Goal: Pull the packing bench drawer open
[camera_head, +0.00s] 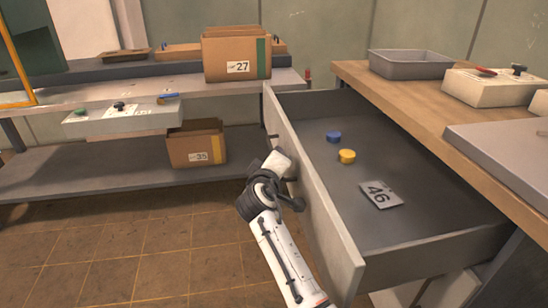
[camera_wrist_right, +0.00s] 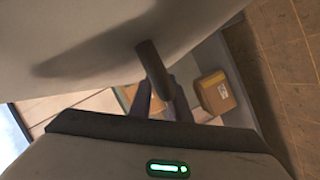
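The packing bench drawer (camera_head: 318,200) stands far out from under the wooden bench top (camera_head: 400,95), with its inside in plain view. My right gripper (camera_head: 289,180) is at the outer face of the drawer front, partly hidden by its own wrist. In the right wrist view the dark bar handle (camera_wrist_right: 153,65) runs in between the two dark fingers (camera_wrist_right: 162,103), which look closed on it. The pale drawer front (camera_wrist_right: 90,45) fills the top of that view. My left gripper is not in view.
A grey tray (camera_head: 410,65) sits on the bench. A shelf with cartons (camera_head: 237,55) stands behind left. The tiled floor (camera_head: 130,245) at left is clear.

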